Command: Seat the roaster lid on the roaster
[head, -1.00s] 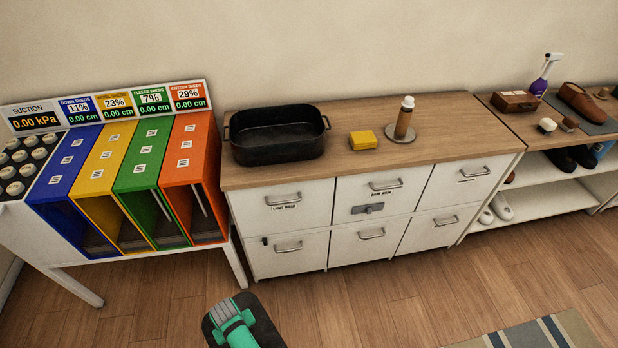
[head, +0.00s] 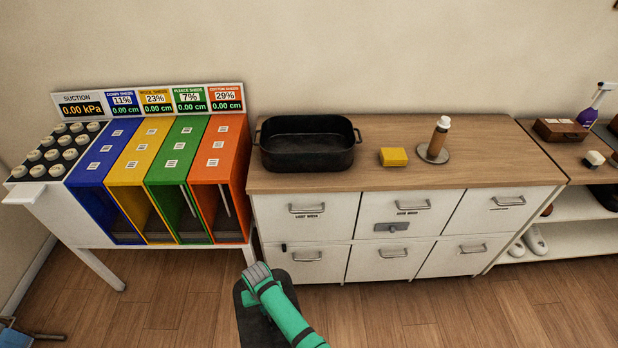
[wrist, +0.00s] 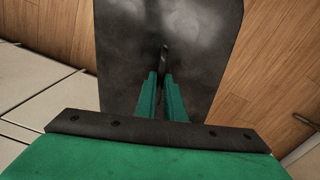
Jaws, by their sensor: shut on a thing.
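The black roaster (head: 306,158) stands open and empty on the wooden counter, with a loop handle at each end. My gripper (wrist: 163,75) is shut on the upright handle of the dark roaster lid (wrist: 190,35) in the wrist view. In the head view the lid (head: 243,318) shows partly behind my green arm, low in front of the cabinet. It is apart from the roaster, well below and to its left. My gripper's fingertips are hard to see in the head view.
A yellow block (head: 393,157) and a brown bottle (head: 438,138) on a round base stand right of the roaster. White drawers (head: 310,208) front the counter. Coloured bins (head: 218,170) stand to the left. Open wooden floor (head: 400,315) lies in front.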

